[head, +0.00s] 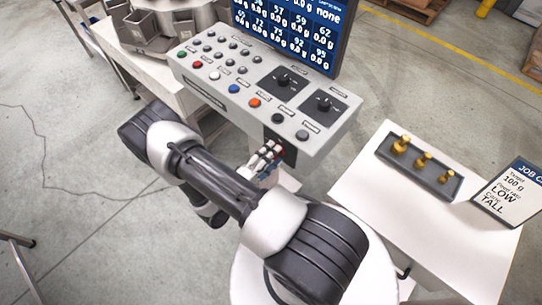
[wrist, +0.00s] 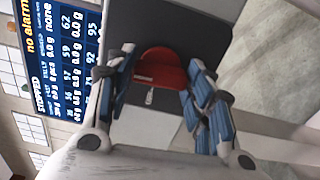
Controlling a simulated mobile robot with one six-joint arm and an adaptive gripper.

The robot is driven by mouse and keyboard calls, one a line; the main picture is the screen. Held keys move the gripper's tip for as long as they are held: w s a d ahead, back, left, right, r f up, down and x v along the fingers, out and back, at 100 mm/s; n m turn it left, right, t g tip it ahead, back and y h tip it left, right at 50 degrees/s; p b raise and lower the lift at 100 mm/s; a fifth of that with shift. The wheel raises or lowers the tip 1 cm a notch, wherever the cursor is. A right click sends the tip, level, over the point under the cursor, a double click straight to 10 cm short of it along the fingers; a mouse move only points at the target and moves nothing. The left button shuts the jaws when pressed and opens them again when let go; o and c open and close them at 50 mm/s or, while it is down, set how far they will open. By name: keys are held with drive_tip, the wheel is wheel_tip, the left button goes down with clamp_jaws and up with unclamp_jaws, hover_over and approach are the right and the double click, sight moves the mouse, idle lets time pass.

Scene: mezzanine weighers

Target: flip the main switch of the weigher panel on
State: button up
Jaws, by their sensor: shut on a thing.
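The main switch, a red rotary handle (wrist: 160,72) on a dark plate, sits on the front of the grey weigher panel (head: 255,110). A bit of its red (head: 280,152) shows beside my fingers in the head view. My gripper (head: 267,158) is at the panel's lower front edge. The handle's exact angle is hard to tell. The screen (wrist: 55,60) reads "STOPPED" and "no alarm".
Buttons and two black knobs (head: 284,79) cover the panel top. A white table (head: 345,185) at right holds a tray of brass weights (head: 448,187) and a job card (head: 508,192). The weigher (head: 160,30) stands behind left. The floor at left is mostly clear.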

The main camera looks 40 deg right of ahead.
drive_tip(key=shift+m, duration=0.5)
drive_tip(key=o, duration=1.1)
drive_tip(key=shift+c, duration=0.2)
drive_tip(key=a, duration=1.2)
drive_tip(key=shift+s, duration=0.45)
